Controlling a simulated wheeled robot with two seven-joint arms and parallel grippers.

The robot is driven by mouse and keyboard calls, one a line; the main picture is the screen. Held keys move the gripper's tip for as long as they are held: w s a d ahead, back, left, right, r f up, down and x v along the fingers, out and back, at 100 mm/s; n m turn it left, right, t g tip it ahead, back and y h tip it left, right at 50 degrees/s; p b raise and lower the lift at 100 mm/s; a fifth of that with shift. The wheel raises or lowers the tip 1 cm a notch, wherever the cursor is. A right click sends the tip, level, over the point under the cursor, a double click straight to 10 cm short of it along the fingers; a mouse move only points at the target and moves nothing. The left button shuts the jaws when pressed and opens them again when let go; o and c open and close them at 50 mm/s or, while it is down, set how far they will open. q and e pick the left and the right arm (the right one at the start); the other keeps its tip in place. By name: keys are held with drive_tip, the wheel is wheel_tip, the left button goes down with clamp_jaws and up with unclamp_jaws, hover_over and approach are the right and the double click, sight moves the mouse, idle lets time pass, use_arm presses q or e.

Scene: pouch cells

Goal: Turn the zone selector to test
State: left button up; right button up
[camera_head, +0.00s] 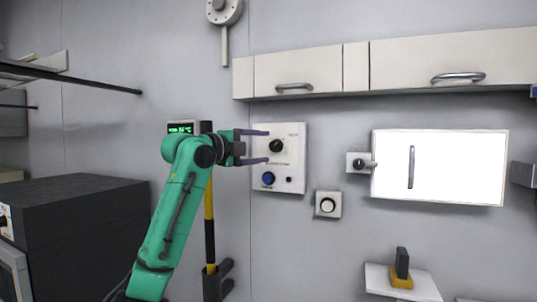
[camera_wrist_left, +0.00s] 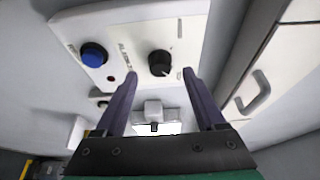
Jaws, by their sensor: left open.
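The zone selector looks to be the round black knob (camera_head: 276,146) on a white wall panel (camera_head: 296,160); it also shows in the left wrist view (camera_wrist_left: 160,63). A pale pointer mark shows on it there, but the panel lettering is too small to read. My left gripper (camera_head: 267,147) is open and empty, one finger above and one below the knob's height in the head view. In the left wrist view the knob lies between the fingertips' lines, slightly beyond them; I cannot tell the exact gap. My right gripper is not in view.
A blue button (camera_head: 268,179) and a small red light (camera_head: 289,180) sit low on the same panel. A square box with a round button (camera_head: 327,204) is to the lower right. Wall cabinets (camera_head: 298,70) hang above. A bright white door (camera_head: 440,166) is at right.

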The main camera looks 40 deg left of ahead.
use_arm(q)
drive_tip(key=s+b, duration=0.3)
drive_tip(key=s, duration=0.8)
drive_tip(key=shift+a+b, duration=0.3)
drive_tip(key=shift+b, duration=0.05)
drive_tip(key=shift+s, duration=0.15)
